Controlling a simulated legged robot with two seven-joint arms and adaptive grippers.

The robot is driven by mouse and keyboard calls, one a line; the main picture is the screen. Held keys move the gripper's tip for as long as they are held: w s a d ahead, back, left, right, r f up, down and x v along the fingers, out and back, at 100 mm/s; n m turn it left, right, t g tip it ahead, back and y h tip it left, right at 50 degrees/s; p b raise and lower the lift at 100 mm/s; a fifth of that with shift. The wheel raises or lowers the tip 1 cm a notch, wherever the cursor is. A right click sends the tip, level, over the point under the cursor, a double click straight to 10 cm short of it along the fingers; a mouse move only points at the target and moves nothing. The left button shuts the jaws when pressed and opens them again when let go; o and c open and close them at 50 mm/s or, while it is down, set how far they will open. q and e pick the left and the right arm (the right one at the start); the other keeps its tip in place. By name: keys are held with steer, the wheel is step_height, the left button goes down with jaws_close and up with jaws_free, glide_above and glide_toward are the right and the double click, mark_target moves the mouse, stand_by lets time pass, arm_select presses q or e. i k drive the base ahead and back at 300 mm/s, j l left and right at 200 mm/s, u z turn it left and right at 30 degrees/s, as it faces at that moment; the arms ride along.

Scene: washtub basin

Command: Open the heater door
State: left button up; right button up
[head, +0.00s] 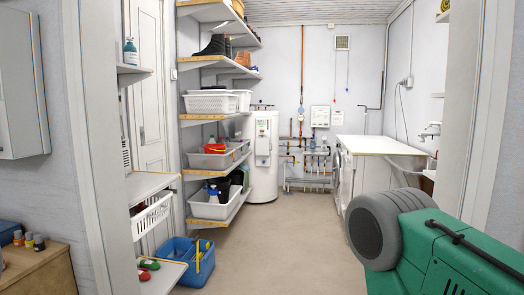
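A tall white heater (264,165) stands on the floor at the back, just right of the shelving. It is far from me, beyond the doorway. Its front is partly in view, with a narrow grey panel or strip on it; it is too small to tell a door edge or handle. No opened door stands out from it. A small white box (320,116) hangs on the back wall above several pipes (308,165). Neither of my grippers is in view.
Shelves with bins line the left side; a blue crate (196,262) is on the floor beside them. A white counter (378,146) is at right. A large green body (455,255) with a grey round part, unclear what, fills the lower right. Floor between is clear.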

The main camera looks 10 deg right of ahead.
mark_target(262, 144)
steer(key=i+l+z, duration=0.25)
steer(key=i, duration=0.2)
steer(key=i+z, duration=0.3)
steer(key=i, duration=0.15)
steer(key=i+z, duration=0.15)
steer(key=i, duration=5.95)
